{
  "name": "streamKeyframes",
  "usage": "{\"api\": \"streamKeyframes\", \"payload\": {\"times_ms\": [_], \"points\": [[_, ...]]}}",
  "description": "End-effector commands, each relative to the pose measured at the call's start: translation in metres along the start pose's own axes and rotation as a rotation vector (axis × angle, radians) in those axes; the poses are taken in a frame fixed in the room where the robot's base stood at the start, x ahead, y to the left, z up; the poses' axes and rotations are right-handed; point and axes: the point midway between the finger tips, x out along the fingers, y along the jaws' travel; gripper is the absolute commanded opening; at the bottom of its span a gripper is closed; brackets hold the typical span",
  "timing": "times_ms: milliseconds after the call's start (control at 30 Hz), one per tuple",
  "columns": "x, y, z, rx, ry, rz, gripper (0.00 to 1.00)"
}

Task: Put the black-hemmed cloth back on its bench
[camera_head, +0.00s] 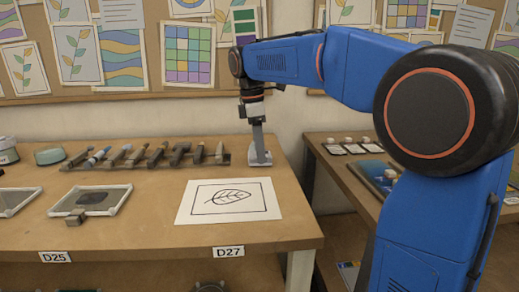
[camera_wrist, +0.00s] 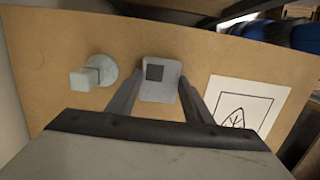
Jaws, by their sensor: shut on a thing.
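My gripper (camera_head: 259,148) points straight down at the back right of the bench (camera_head: 150,232) with the label D27. Its fingers are shut on a small light grey piece (camera_head: 260,160), low at the bench top. In the wrist view this grey piece (camera_wrist: 155,91) lies between the two fingertips (camera_wrist: 160,78) and has a dark square on its face. No black hem can be made out on it, so I cannot tell whether it is the cloth. I also cannot tell whether it touches the bench.
A leaf drawing (camera_head: 228,201) lies in front of my gripper. Several tools (camera_head: 150,155) lie in a row on its left, with a framed tray (camera_head: 125,200) nearer the front. A pale knob-like block (camera_wrist: 92,78) stands left in the wrist view. Another bench (camera_head: 335,165) is on the right.

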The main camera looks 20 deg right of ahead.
Motion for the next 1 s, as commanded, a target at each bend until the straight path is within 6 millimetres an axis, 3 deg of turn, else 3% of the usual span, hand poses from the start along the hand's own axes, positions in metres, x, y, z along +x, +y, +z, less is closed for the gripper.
{"api": "streamKeyframes", "payload": {"times_ms": [133,167,233,667,1000], "points": [[0.002,0.000,0.000,0.000,0.000,0.000,0.28],[0.003,0.000,0.000,0.000,0.000,0.000,0.49],[0.002,0.000,0.000,0.000,0.000,0.000,0.65],[-0.006,0.001,0.000,0.000,0.000,0.001,0.65],[-0.065,0.001,-0.001,-0.001,0.001,0.003,0.65]]}}
